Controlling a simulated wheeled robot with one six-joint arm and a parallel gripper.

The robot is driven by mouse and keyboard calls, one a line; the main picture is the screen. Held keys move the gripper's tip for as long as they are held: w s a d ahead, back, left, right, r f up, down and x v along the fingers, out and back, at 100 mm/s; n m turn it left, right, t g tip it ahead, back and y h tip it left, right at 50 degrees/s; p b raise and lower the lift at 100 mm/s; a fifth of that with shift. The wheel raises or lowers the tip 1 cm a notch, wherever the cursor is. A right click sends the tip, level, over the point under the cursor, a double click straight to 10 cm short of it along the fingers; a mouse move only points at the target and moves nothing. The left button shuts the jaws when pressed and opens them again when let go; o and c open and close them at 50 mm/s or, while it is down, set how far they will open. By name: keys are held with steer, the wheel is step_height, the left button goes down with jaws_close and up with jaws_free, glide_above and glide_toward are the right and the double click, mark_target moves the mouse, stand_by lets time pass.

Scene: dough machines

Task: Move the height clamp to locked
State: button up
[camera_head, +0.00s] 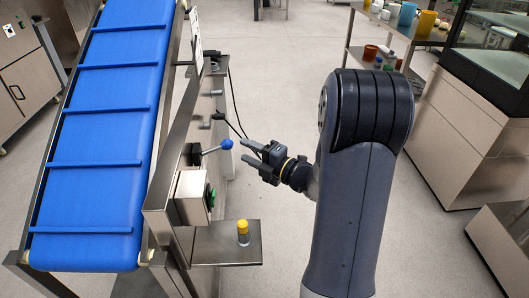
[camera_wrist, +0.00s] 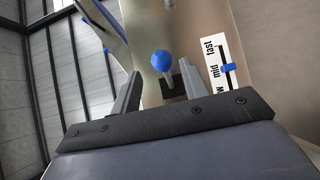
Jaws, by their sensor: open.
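A lever with a blue ball knob (camera_head: 226,144) sticks out from a black mount on the side of the conveyor machine. In the wrist view the blue ball (camera_wrist: 162,60) shows ahead, between my finger lines. My gripper (camera_head: 244,151) is open and empty, just to the right of the ball in the head view. In the wrist view its two fingers (camera_wrist: 156,82) stand apart, and contact with the ball cannot be told. No marking reading "locked" is legible, and I cannot tell for sure which control is the height clamp.
A slow-mid-fast scale (camera_wrist: 220,68) with a blue pointer is beside the lever. A control box with a green button (camera_head: 195,196) and a shelf (camera_head: 215,252) with a yellow-capped bottle (camera_head: 243,233) are below. The blue conveyor belt (camera_head: 105,105) lies left.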

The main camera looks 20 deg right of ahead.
steer(key=p+x, duration=0.1)
steer(key=x, duration=0.3)
steer(key=shift+w+a, duration=0.25)
steer(key=shift+w, duration=0.1)
steer(key=shift+w+a, duration=0.15)
steer(key=shift+w, duration=0.1)
steer(key=c, duration=0.8)
steer(key=s+b, duration=0.2)
steer(key=s+a+b, duration=0.1)
steer(key=s+b, duration=0.1)
steer(key=s, duration=0.1)
steer(key=s+a+b, duration=0.1)
steer(key=s+b, duration=0.1)
steer(key=b, duration=0.1)
steer(key=shift+s, duration=0.25)
steer(key=o, duration=0.8)
steer(key=shift+w, duration=0.1)
